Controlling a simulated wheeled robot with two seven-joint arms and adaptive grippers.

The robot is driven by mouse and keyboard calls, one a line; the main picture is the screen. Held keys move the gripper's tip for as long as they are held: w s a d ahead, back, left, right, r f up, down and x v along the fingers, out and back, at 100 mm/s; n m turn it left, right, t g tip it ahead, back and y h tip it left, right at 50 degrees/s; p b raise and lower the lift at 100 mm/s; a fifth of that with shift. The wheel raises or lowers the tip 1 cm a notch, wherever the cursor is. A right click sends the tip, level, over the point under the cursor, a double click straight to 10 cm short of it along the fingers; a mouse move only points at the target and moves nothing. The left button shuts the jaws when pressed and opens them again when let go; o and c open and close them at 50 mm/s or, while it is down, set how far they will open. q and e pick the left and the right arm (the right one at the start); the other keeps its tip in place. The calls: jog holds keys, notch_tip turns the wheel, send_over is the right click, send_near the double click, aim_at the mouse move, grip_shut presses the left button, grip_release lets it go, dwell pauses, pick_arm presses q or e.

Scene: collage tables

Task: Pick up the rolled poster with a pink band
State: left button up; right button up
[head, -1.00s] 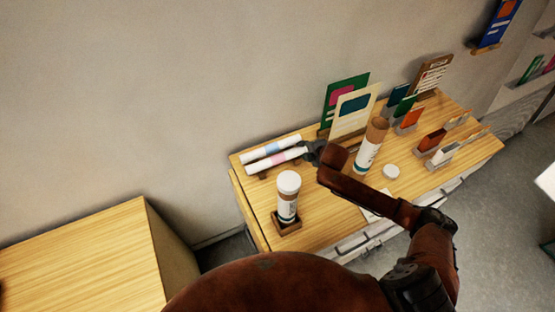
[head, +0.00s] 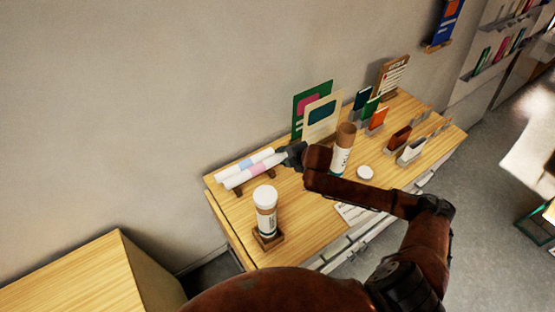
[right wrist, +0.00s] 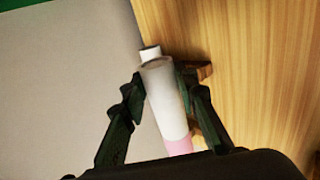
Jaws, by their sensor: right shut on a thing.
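The rolled poster with a pink band (head: 257,169) is a white roll on the wooden table, in front of a second white roll with a light blue band (head: 243,162). My right gripper (head: 283,158) is shut on the pink-banded poster near its right end. In the right wrist view, the white roll (right wrist: 163,95) lies between the two dark fingers, with its pink band low in the picture. I cannot tell whether the roll is clear of its wooden support (right wrist: 206,72). My left gripper is not in view.
A white-capped tube (head: 265,210) stands on a wooden base in front of the rolls. A brown-topped tube (head: 342,150) stands just right of my gripper. Upright cards (head: 322,118) stand behind it, near the wall.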

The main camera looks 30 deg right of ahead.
jog(key=s+d+r, duration=0.2)
jog(key=s+r, duration=0.4)
jog(key=s, duration=0.4)
jog(key=shift+s+d, duration=0.15)
jog(key=shift+d, duration=0.2)
jog(key=w+a+r+b, duration=0.1)
jog(key=w+a+r, duration=0.2)
jog(key=a+r, duration=0.3)
jog(key=w+a+r+m+h+b, duration=0.1)
jog(key=w+a+r+b, duration=0.1)
jog(key=a+r, duration=0.4)
jog(key=shift+w+a+m, duration=0.3)
jog(key=shift+w+a, duration=0.55)
jog(key=shift+a, duration=0.55)
